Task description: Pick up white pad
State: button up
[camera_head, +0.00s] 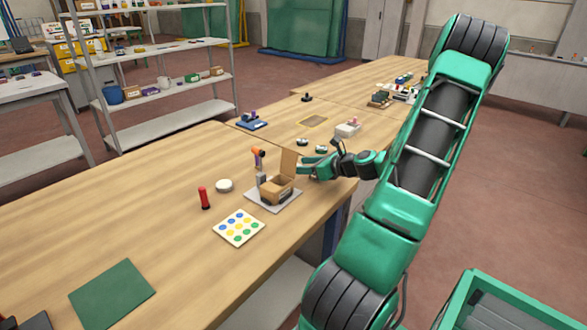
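A small round white pad (224,185) lies flat on the wooden workbench (190,230), left of an open cardboard box (276,188). My arm reaches in from the right over the bench. My gripper (308,167) is just right of the box, with its green fingers pointing left, apart from the white pad. The finger gap is too small and blurred to tell whether the gripper is open or shut.
A red cylinder (204,198) stands left of the pad. A dotted white card (239,228) and green mat (112,293) lie nearer. Bare bench lies left of the red cylinder.

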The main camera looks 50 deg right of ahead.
jog(key=shift+x, duration=1.05)
jog(key=c, duration=1.1)
jog(key=shift+r, duration=0.15)
